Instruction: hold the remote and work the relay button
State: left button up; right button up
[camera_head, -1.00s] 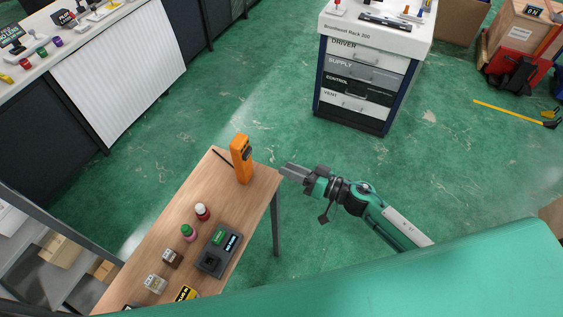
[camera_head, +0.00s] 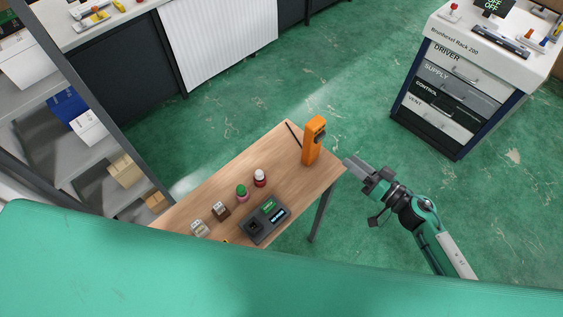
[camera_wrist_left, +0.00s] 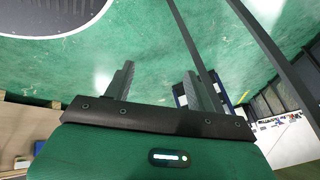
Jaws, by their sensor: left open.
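An orange handheld device (camera_head: 313,142), which looks like the remote, stands upright at the far right end of a wooden table (camera_head: 285,165). A dark grey box (camera_head: 264,220) with a green label and a black square part lies near the table's front edge; I cannot tell if it bears the relay button. My right gripper (camera_head: 356,168) is just right of the table's end, apart from the orange device; its fingers show edge-on. My left gripper (camera_wrist_left: 158,88) is open and empty in the left wrist view, and it is not visible in the head view.
Red-and-white (camera_head: 260,178) and green-and-pink (camera_head: 242,192) small items and several little blocks stand on the table. A drawer cabinet (camera_head: 455,95) is at the right. Shelving (camera_head: 75,140) is at the left and a white-fronted counter (camera_head: 220,45) behind. Green floor between is clear.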

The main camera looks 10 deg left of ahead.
pick_arm(q)
jog(key=w+d+r+m+t+h, duration=0.1)
jog(key=d+r+m+h, duration=0.15)
jog(key=d+r, duration=0.5)
jog(key=w+d+r+m+h, duration=0.1)
jog(key=d+r+m, duration=0.3)
jog(key=r, duration=0.7)
jog(key=w+d+r+m+t+h, duration=0.15)
jog(key=d+r+m, duration=0.3)
jog(key=r, duration=0.45)
jog(key=n+t, duration=0.4)
jog(key=n, duration=1.5)
send_near(306, 149)
jog(key=x, duration=1.3)
jog(key=shift+f, duration=0.25)
jog(key=shift+a, duration=0.1)
jog(key=c, duration=1.2)
jog(key=shift+o, duration=0.2)
